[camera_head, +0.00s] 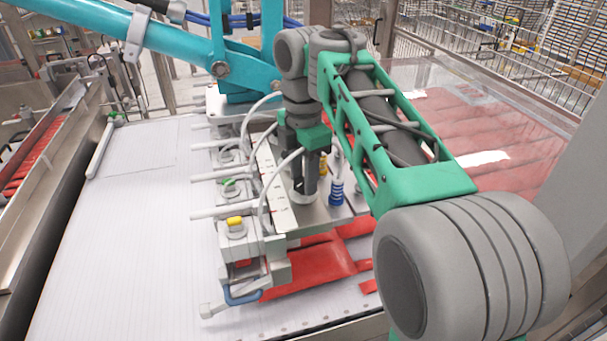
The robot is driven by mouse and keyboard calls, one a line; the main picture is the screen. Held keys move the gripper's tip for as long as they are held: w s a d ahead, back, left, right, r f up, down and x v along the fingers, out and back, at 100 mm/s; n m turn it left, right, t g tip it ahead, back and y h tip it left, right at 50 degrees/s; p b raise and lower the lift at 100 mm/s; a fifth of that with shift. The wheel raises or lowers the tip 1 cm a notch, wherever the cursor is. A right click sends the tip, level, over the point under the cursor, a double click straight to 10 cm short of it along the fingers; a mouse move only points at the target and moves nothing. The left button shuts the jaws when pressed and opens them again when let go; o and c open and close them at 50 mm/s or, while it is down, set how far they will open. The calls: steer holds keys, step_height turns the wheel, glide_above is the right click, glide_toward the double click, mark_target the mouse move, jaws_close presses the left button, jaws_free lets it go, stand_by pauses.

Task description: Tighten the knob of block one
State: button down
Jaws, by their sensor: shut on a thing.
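My gripper (305,188) points straight down over the metal plate (312,219) of the picker head. Its dark fingers are shut on a pale round knob (304,199), which shows just below the fingertips. The fingers hide most of the knob, so its turn and height cannot be told. A row of grey blocks stands left of the plate. The nearest block (238,246) has a yellow-topped fitting (235,222). The block behind it has a green-topped fitting (230,186). No label shows which one is block one.
A blue ribbed suction cup (336,192) stands close right of my gripper. White hoses (262,190) loop just to its left. A teal machine arm (178,40) crosses behind. Red sheets (318,268) lie below the head. The white belt (115,250) at left is mostly clear.

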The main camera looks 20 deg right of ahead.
steer(key=shift+m, duration=0.3)
steer(key=m, duration=1.1)
steer(key=shift+m, duration=0.3)
steer(key=m, duration=1.1)
steer(key=shift+m, duration=0.4)
steer(key=c, duration=0.9)
jaws_free()
